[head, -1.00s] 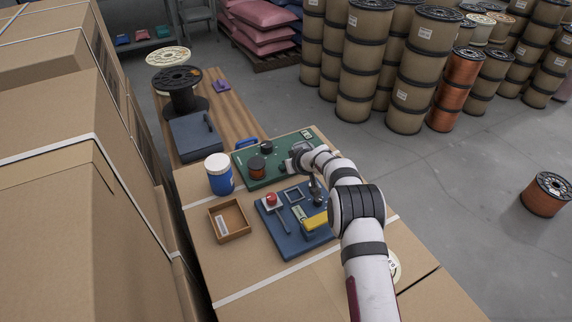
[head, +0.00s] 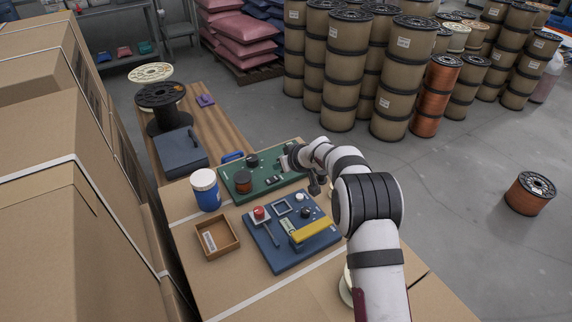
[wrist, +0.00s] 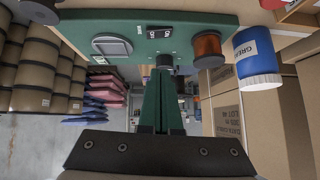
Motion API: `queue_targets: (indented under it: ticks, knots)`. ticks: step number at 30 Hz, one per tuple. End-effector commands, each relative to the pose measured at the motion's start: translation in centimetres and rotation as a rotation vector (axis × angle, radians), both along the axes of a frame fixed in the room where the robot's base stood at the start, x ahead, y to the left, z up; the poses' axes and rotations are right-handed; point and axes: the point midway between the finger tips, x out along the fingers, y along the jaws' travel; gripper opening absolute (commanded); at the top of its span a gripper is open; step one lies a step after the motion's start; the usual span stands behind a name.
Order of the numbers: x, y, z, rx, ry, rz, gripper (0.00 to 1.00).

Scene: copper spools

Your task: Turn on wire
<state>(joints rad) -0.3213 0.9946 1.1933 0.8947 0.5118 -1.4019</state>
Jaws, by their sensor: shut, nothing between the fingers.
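A green board (head: 290,178) lies on the carton table. It carries a small copper spool (head: 243,182), a black rocker switch (head: 274,181) and a dark knob (head: 252,160). The wrist view shows the green board (wrist: 225,24), the switch (wrist: 158,33) and the copper spool (wrist: 207,48) at the top. My gripper (wrist: 163,72) is shut and empty, its dark fingers pointing toward the board. A dark round part sits right at the fingertips; I cannot tell whether they touch it.
A blue board (head: 270,262) with a red button (head: 258,212) and a yellow bar (head: 310,231) lies in front. A blue jar (head: 207,193) and an open brown tray (head: 230,248) stand left. A dark case (head: 180,153) lies behind on a wooden bench (head: 215,128).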

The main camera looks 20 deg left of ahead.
Motion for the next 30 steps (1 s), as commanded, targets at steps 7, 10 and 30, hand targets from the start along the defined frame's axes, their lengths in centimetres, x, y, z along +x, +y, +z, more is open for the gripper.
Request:
queue_targets:
  ticks: [7, 10, 30]
  knots:
    - [-2.4, -2.3, 3.3, 0.001, -0.001, -0.001, 0.0]
    - [-2.8, -2.7, 3.9, 0.0, 0.0, -0.001, 0.0]
    - [-7.7, -5.9, 9.0, 0.05, 0.137, -0.074, 0.0]
